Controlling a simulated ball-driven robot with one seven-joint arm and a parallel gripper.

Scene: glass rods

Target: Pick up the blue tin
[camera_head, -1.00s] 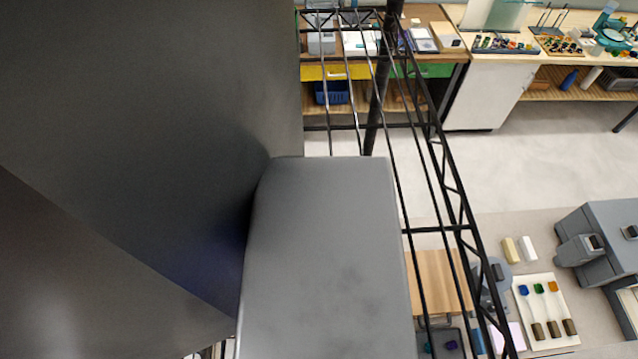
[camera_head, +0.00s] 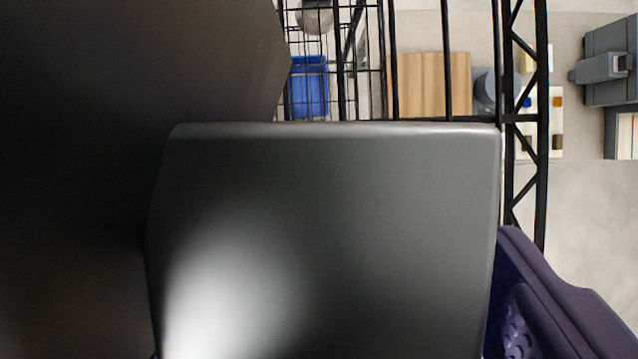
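I cannot pick out the blue tin for certain. A blue box-shaped thing (camera_head: 308,87) shows behind black wire bars near the top, left of centre; I cannot tell whether it is a tin or a bin. My gripper's fingers are not in view. A large smooth grey body and a dark surface at the left fill most of the picture and hide what lies behind them.
A black wire rack (camera_head: 541,120) stands close on the right and along the top. A purple perforated basket (camera_head: 570,300) is at the lower right. Beyond the rack are a wooden board (camera_head: 434,85) and a grey machine (camera_head: 608,62). Pale floor shows at the right.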

